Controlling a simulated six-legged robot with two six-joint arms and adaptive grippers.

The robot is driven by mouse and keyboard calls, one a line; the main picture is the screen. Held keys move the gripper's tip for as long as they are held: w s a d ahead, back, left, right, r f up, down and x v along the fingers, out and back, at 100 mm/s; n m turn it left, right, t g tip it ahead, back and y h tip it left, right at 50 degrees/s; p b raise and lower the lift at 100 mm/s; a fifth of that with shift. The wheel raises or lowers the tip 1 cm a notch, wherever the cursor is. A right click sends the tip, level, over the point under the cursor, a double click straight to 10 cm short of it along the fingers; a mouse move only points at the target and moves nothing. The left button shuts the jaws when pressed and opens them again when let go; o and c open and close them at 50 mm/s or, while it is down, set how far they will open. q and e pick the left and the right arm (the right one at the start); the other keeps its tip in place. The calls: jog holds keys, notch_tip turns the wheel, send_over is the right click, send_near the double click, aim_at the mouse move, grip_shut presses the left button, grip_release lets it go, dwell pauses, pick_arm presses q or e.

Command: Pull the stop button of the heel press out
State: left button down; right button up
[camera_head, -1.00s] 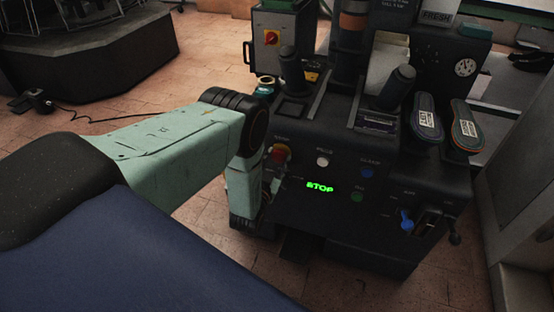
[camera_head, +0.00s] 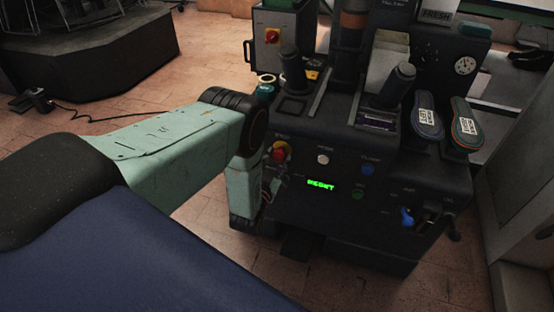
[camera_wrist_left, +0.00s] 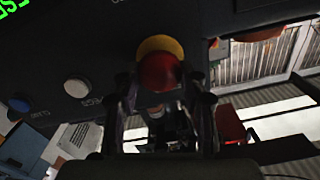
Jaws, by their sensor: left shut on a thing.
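The stop button (camera_head: 280,154) is a red knob with a yellow part, on the upper left of the heel press (camera_head: 330,215) front panel. In the left wrist view the red cap (camera_wrist_left: 158,72) shows just below the yellow part (camera_wrist_left: 160,45). My left gripper (camera_wrist_left: 158,88) is shut on the stop button, one finger on each side of the red cap. In the head view my left arm comes in from the left, and its wrist partly hides the panel beside the button. The lit green display (camera_head: 321,185) shows a word too blurred to read surely. My right gripper is not in view.
A white button (camera_head: 323,159), a blue button (camera_head: 368,170) and a green button (camera_head: 358,194) sit right of the stop button. Two shoe soles (camera_head: 428,125) stand on the press's right.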

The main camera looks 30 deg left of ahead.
pick_arm(q)
jog(key=shift+s+f, duration=0.15)
jog(key=shift+f, duration=0.05)
jog(key=c, duration=1.2)
grip_release()
jog(key=o, duration=0.3)
jog(key=shift+s+r, duration=0.15)
jog(key=shift+r, duration=0.1)
jog(key=shift+o, duration=0.8)
jog(key=shift+w+f, duration=0.1)
jog(key=shift+w, duration=0.15)
jog(key=v, duration=1.2)
jog(key=shift+s, duration=0.1)
jog(key=shift+f, duration=0.1)
